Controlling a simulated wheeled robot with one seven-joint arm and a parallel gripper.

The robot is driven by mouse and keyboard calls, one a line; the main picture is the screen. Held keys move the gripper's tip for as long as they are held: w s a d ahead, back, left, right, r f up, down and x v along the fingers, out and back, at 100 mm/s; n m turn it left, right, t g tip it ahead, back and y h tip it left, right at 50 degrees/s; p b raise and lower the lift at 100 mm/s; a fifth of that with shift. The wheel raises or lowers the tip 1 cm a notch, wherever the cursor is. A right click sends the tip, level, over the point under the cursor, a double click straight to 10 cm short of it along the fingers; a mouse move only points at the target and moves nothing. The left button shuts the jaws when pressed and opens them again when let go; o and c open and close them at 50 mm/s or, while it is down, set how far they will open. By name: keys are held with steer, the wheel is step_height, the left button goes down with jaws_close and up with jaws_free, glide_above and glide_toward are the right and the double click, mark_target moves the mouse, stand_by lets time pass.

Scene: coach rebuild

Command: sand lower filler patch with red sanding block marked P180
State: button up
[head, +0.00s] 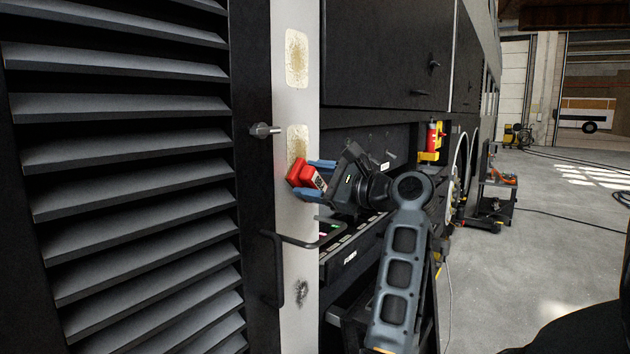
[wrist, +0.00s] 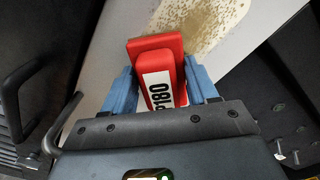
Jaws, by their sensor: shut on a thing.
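The red sanding block (head: 301,172) is between the blue fingers of my gripper (head: 312,180), which is shut on it. In the wrist view the block (wrist: 155,48) shows a white label reading P180, and my gripper's fingers (wrist: 160,90) sit on both its sides. The lower filler patch (head: 297,141) is a tan, speckled area on the pale vertical panel. The block is in front of or against its lower end; contact cannot be told. In the wrist view the patch (wrist: 205,20) spreads beyond the block's far edge. An upper filler patch (head: 297,58) is higher on the panel.
A dark louvred panel (head: 130,150) fills the left. A black handle (head: 275,265) and a knob (head: 264,130) stick out near the pale panel (head: 297,250). An open drawer (head: 350,255) lies below my gripper. Open floor (head: 545,230) is at right.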

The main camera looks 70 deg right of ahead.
mark_target(298, 124)
steer(key=shift+r, duration=0.1)
step_height(298, 124, up, 4)
steer(key=p, duration=0.4)
steer(key=shift+f+p, duration=0.2)
steer(key=shift+p, duration=0.15)
step_height(298, 124, up, 6)
steer(key=p, duration=0.6)
steer(key=shift+f+p, duration=0.25)
steer(key=shift+p, duration=0.05)
steer(key=shift+r+p, duration=0.4)
steer(key=shift+r, duration=0.5)
steer(key=shift+w, duration=0.1)
steer(key=shift+f+b, duration=1.6)
steer(key=shift+f, duration=2.1)
steer(key=shift+f+b, duration=0.75)
steer(key=shift+f, duration=1.15)
